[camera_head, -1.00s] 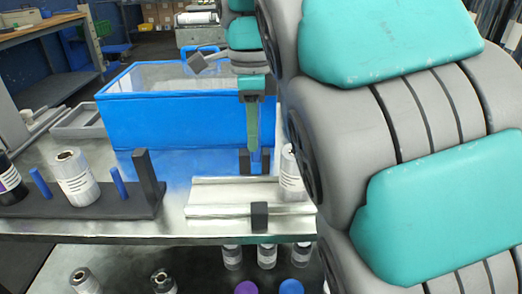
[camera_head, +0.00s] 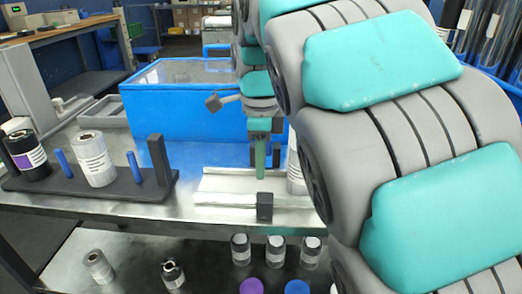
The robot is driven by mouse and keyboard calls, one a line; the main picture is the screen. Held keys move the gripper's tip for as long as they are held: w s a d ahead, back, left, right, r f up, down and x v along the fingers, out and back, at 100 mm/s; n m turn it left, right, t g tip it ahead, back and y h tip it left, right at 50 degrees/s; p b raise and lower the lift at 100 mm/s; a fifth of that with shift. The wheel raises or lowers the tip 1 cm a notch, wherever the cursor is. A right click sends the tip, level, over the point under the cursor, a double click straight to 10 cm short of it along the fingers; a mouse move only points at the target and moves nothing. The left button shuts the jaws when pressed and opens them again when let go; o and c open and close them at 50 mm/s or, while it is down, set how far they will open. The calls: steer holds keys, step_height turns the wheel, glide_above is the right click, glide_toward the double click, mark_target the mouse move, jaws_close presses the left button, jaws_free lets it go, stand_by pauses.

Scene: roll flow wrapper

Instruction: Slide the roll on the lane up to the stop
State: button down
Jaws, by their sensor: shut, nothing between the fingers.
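The lane (camera_head: 225,184) is a pale metal channel lying across the table near its front edge. A white roll (camera_head: 295,174) stands upright at the lane's right part, half hidden behind my arm. My gripper (camera_head: 260,174) points down, shut and empty, over the lane to the left of the roll. A gap shows between it and the roll; I cannot tell whether the tips touch the lane. A dark block (camera_head: 264,207) sits at the lane's front rail, and a dark post (camera_head: 277,150) rises behind the gripper. Which one is the stop is unclear; my arm hides the lane's right end.
A blue bin (camera_head: 180,118) stands behind the lane. A dark rack (camera_head: 100,188) at left holds a white roll (camera_head: 94,160), a black roll (camera_head: 26,154) and blue pegs. Several rolls stand on the lower shelf (camera_head: 207,262). Bare tabletop separates rack and lane.

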mark_target(298, 172)
steer(key=shift+d+f, duration=0.35)
steer(key=shift+d, duration=0.25)
steer(key=shift+d+f, duration=0.35)
steer(key=shift+d, duration=1.1)
steer(key=shift+s+d+p, duration=0.1)
steer(key=shift+d+p, duration=0.2)
steer(key=shift+d, duration=1.45)
